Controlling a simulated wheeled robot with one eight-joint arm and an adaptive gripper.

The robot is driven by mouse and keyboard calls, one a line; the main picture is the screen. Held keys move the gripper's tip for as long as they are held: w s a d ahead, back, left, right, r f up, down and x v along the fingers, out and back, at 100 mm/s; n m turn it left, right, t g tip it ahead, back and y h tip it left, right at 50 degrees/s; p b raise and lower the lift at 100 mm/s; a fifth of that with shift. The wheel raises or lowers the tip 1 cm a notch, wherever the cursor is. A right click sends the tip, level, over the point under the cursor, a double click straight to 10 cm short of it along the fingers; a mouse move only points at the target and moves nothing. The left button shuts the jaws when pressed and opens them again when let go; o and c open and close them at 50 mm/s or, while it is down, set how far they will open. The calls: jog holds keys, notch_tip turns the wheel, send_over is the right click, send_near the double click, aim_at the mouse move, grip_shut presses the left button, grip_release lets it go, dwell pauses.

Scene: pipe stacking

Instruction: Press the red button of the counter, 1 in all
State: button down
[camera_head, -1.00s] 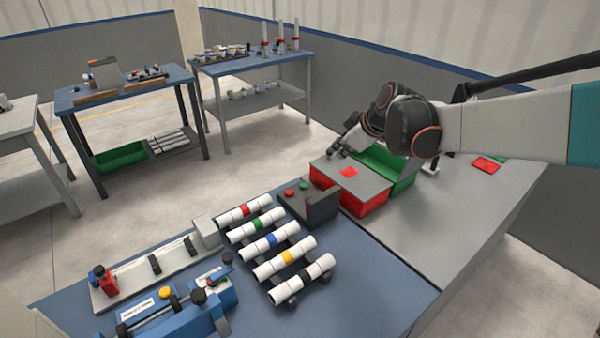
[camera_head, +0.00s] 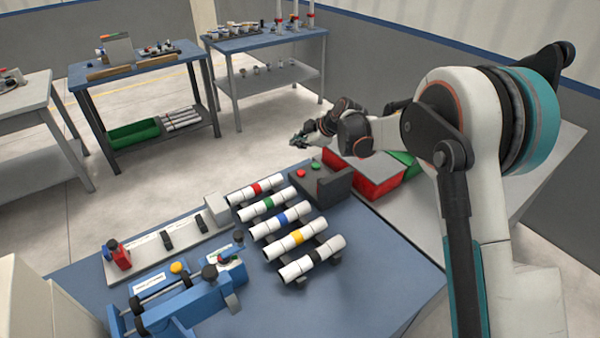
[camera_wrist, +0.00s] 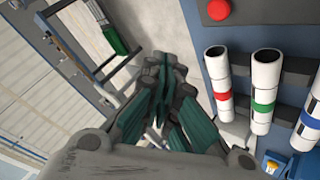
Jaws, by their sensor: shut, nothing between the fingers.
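The counter is a dark box (camera_head: 332,188) at the back of the blue table. A red button (camera_head: 301,173) and a green button (camera_head: 315,166) sit on its top. In the wrist view the red button (camera_wrist: 218,10) shows at the top, right of centre, on the grey counter face (camera_wrist: 245,14). My gripper (camera_head: 297,141) is above and behind the counter, slightly left of the red button in the head view, and apart from it. In the wrist view its fingers (camera_wrist: 162,60) are closed together and empty, pointing left of the button.
Several white pipes with coloured bands (camera_head: 280,222) lie in a rack in front of the counter. A blue clamp device (camera_head: 190,300) stands at the front left. A red bin (camera_head: 375,182) and green bin (camera_head: 408,163) stand right of the counter.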

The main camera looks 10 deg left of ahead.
aim_at(300, 173)
jog(key=shift+f, duration=0.1)
dwell(0.3)
jog(key=shift+f+b, duration=2.45)
jog(key=shift+f, duration=1.85)
jog(key=shift+f, duration=0.1)
jog(key=shift+f+b, duration=0.3)
jog(key=shift+f+b, duration=0.3)
jog(key=shift+f, duration=0.1)
jog(key=shift+r, duration=0.15)
jog(key=shift+r+p, duration=0.45)
jog(key=shift+r, duration=0.25)
jog(key=shift+r+p, duration=1.25)
jog(key=shift+r, duration=1.25)
